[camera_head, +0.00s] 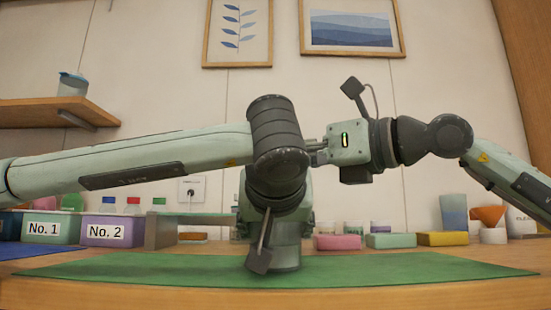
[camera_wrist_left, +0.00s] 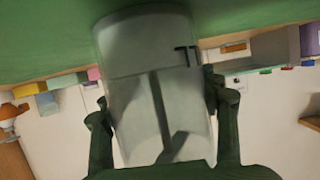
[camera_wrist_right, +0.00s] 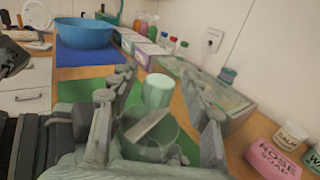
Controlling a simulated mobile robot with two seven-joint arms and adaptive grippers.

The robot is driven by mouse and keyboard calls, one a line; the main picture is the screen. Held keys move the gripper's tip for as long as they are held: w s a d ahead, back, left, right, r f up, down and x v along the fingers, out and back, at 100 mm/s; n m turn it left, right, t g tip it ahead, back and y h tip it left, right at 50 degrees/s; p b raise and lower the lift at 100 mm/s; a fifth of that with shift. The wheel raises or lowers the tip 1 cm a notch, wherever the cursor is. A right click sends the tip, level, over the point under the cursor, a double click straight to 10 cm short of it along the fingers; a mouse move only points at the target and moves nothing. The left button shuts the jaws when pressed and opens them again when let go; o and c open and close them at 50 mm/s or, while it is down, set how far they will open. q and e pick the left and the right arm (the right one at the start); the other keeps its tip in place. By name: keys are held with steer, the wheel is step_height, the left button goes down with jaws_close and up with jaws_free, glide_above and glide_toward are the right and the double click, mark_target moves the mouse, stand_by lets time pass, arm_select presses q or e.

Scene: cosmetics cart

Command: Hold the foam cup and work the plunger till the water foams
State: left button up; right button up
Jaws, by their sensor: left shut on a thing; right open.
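The foam cup (camera_wrist_left: 125,50) is a clear, greyish cylinder in the left wrist view, with a dark thin rod line inside it. My left gripper (camera_wrist_left: 160,108) is shut on its sides, one finger on each side. In the right wrist view a pale green cylinder (camera_wrist_right: 157,90), seemingly the plunger's knob, stands above a clear round rim (camera_wrist_right: 165,140). My right gripper (camera_wrist_right: 155,82) is open, its fingers on either side of the knob and apart from it. In the head view my arm links hide the cup and most of both grippers. Water and foam cannot be made out.
A green mat (camera_head: 400,271) covers the front of the table. Boxes No. 1 (camera_head: 50,228) and No. 2 (camera_head: 112,230) stand at left. Soap bars (camera_head: 338,242) and an orange funnel (camera_head: 488,215) are at the back right. A blue bowl (camera_wrist_right: 83,33) sits on a blue mat.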

steer(key=v, duration=1.2)
steer(key=shift+w+d+n+g+y, duration=0.75)
steer(key=shift+w+n+g+y, duration=0.55)
steer(key=shift+w+n+g, duration=1.5)
steer(key=shift+m+g, duration=0.5)
steer(key=a, duration=0.7)
steer(key=w+a, duration=0.1)
steer(key=a, duration=0.3)
steer(key=shift+a, duration=0.25)
